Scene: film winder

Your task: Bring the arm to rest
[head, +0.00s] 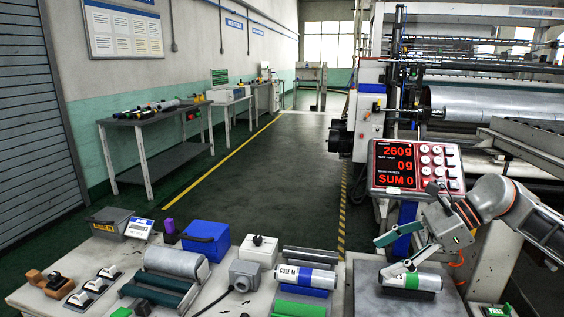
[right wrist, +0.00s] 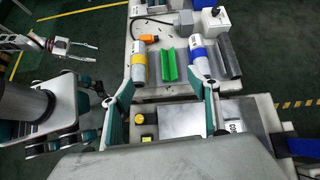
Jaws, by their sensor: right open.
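My right gripper (head: 382,257) is open above the weighing plate (head: 366,300) at the right of the bench, its fingers apart. A white roll with a green band (head: 425,281) lies on the plate, just below and right of the fingertips, and I see no grip on it. In the right wrist view the open fingers (right wrist: 163,100) have nothing between them, with the bare plate (right wrist: 180,122) beneath. My left gripper (right wrist: 86,52) shows only in the right wrist view, at the upper left, with its fingers apart and empty.
A red display (head: 403,165) reading 260 g stands behind the right gripper. A blue-banded CORE M roll (head: 300,277) lies left of the plate, near a green tray (head: 298,308). A blue box (head: 205,242) stands farther left. The aisle floor behind is clear.

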